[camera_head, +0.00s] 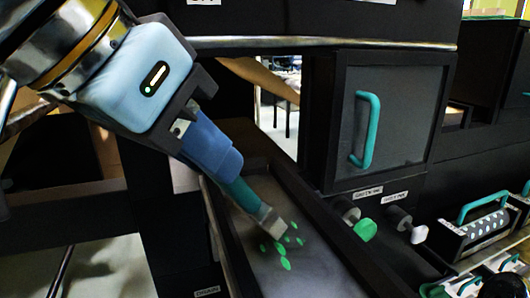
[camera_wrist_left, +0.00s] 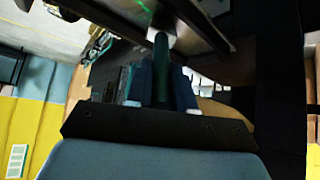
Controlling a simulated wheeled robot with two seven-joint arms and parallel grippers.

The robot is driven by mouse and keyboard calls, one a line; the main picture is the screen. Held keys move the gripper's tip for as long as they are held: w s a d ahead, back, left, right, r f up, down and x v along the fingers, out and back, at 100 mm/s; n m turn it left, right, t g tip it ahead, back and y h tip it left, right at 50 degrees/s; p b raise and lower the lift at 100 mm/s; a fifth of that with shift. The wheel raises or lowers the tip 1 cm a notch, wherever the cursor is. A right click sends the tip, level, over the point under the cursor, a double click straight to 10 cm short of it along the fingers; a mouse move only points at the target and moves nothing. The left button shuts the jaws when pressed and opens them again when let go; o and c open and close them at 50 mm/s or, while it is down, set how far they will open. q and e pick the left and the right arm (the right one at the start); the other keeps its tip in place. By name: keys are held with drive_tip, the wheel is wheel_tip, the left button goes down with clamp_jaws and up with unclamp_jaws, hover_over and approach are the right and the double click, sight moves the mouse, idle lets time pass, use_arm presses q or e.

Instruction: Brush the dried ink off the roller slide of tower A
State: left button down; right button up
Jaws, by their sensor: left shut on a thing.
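My left gripper (camera_head: 212,148) comes in from the upper left and is shut on a brush. The brush's teal handle (camera_head: 240,193) points down and right, and its pale tip (camera_head: 271,222) is at the dried ink. The ink is several bright green spots (camera_head: 285,263) on the grey roller slide (camera_head: 310,278), below and right of the tip. I cannot tell whether the tip touches the surface. In the left wrist view, the handle (camera_wrist_left: 161,65) stands between the two blue fingers (camera_wrist_left: 160,92). My right gripper is not in view.
A dark cabinet door with a teal handle (camera_head: 366,130) stands right of the slide. A green knob (camera_head: 364,229) and a white knob (camera_head: 418,234) stick out below it. A metal rail (camera_head: 320,42) runs above. A teal-handled unit (camera_head: 484,207) sits far right.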

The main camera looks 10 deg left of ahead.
use_arm(q)
drive_tip(key=shift+s+d, duration=2.75)
drive_tip(key=shift+s, duration=0.25)
drive_tip(key=w+a, duration=0.6)
drive_tip(key=w, duration=0.3)
drive_tip(key=shift+w+r, duration=0.1)
drive_tip(key=shift+r+p, duration=0.35)
drive_tip(key=shift+r, duration=2.6)
